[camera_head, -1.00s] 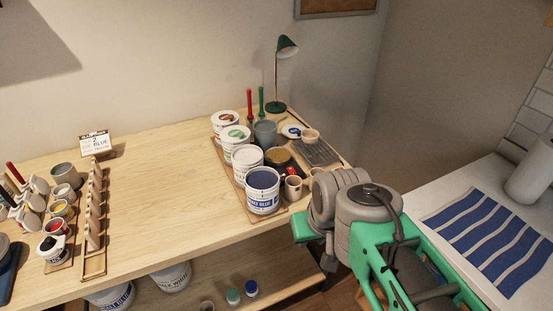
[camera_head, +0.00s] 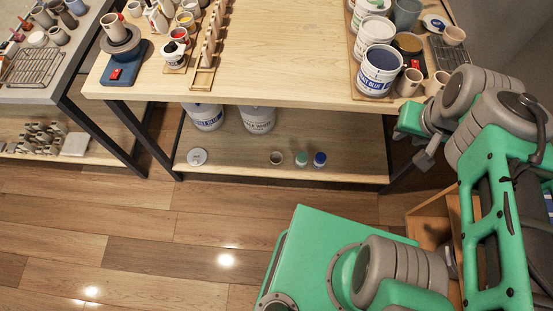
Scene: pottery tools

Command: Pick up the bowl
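I cannot pick out for sure which vessel is the bowl. A small round beige vessel (camera_head: 453,36) stands at the right back of the wooden table, by a wire rack. A small grey open vessel (camera_head: 276,158) stands on the shelf under the table. A beige vessel (camera_head: 115,28) sits on a round plate at the table's left end. My gripper (camera_head: 426,156) seems to be the grey part hanging past the table's front right corner. It is small and partly hidden, and its fingers cannot be made out. It appears apart from these vessels.
Paint tubs (camera_head: 379,70) and mugs crowd the table's right end. A wooden rack (camera_head: 206,50) and paint pots stand on the left. The table's middle is clear. A grey workbench (camera_head: 45,85) stands at far left. The wood floor (camera_head: 150,230) in front is open.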

